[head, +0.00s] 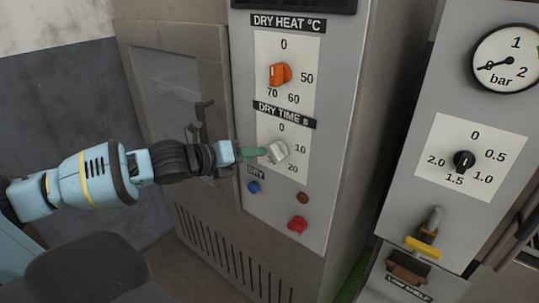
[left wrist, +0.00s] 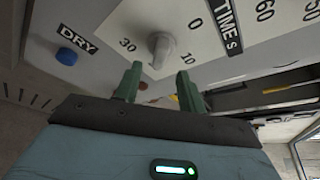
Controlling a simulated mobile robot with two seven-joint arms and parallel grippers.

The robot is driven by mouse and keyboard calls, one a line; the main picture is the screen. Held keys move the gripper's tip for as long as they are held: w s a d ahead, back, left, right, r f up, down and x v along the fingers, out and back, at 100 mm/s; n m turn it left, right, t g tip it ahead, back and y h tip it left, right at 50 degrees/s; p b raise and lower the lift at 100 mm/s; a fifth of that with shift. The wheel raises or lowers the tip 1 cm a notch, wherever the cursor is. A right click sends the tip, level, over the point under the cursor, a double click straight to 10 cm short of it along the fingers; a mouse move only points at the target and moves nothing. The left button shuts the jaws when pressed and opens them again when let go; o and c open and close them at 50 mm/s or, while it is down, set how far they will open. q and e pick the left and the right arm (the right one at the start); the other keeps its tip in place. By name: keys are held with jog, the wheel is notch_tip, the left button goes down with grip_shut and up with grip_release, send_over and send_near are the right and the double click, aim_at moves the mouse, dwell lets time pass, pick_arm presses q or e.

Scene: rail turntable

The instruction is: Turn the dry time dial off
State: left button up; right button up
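The dry time dial (head: 277,152) is a pale grey knob on a white scale plate under the "DRY TIME s" label. It also shows in the left wrist view (left wrist: 160,46), just beyond the fingers. The marks 0, 10 and 20 show in the head view; 30 shows in the left wrist view. The knob is turned away from 0, but its exact setting is hard to read. My left gripper (head: 256,152) is at the dial's left side. Its green fingers (left wrist: 158,86) are apart, with nothing between them. Contact with the knob cannot be told. My right gripper is out of view.
The orange dry heat dial (head: 279,74) sits above. A blue button (head: 254,187), a dark brown button (head: 302,198) and a red knob (head: 297,225) are below. A second panel at right has a black dial (head: 464,161), a gauge (head: 507,60) and a yellow-handled lever (head: 424,247).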

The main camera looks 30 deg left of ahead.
aim_at(271, 153)
pick_arm(q)
jog(key=shift+x, duration=2.85)
jog(key=shift+c, duration=0.3)
grip_shut()
